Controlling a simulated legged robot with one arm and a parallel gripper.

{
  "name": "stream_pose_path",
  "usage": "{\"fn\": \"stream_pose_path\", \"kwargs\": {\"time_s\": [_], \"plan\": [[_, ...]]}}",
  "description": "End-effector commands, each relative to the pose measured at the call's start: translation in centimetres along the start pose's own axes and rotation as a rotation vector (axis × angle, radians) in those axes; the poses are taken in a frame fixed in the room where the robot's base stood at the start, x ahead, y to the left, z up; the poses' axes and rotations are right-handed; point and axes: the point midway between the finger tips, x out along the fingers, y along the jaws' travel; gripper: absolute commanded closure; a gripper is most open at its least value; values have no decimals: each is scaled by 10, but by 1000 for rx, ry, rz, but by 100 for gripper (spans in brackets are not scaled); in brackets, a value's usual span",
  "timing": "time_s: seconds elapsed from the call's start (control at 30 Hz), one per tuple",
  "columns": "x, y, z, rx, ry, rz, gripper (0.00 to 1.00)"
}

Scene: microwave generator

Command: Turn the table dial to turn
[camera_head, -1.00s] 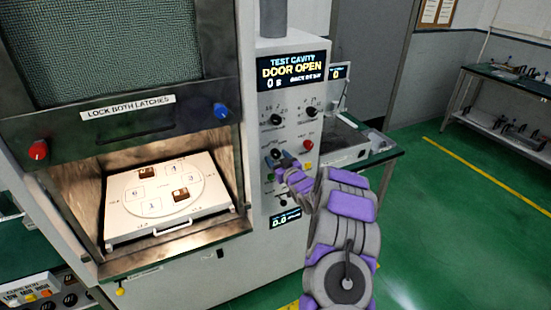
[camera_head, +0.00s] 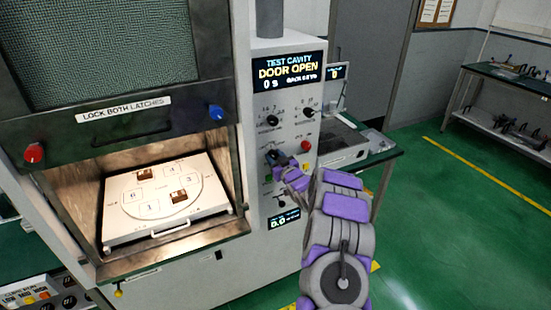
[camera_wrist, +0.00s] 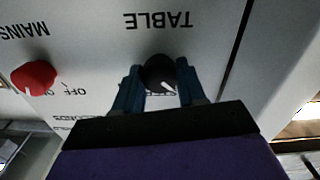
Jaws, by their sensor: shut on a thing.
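The table dial (camera_wrist: 159,74) is a round black knob with a white pointer line, under the printed word TABLE in the wrist view, which shows the panel upside down. My gripper (camera_wrist: 158,68) has a blue finger on each side of the dial and is shut on it. The pointer slants down and to the right in that view; the lettering below the dial is partly hidden. In the head view my gripper (camera_head: 274,158) is at the control panel (camera_head: 284,90), and its fingers hide most of the dial.
The red MAINS knob (camera_wrist: 34,77) is close beside my gripper. The raised door (camera_head: 110,105) leaves the cavity open, with a white turntable tray (camera_head: 120,228) inside carrying two small brown blocks. A side bench (camera_head: 375,160) stands right of the panel. Green floor is clear further right.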

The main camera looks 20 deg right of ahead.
Motion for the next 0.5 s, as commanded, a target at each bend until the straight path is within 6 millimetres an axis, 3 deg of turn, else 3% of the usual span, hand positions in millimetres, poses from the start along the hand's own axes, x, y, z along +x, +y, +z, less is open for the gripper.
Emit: {"fn": "stream_pose_path", "kwargs": {"time_s": [0.13,0.5], "plan": [[-1,3,2,2,-4,6,90],[-1,3,1,75,-5,6,90]]}}
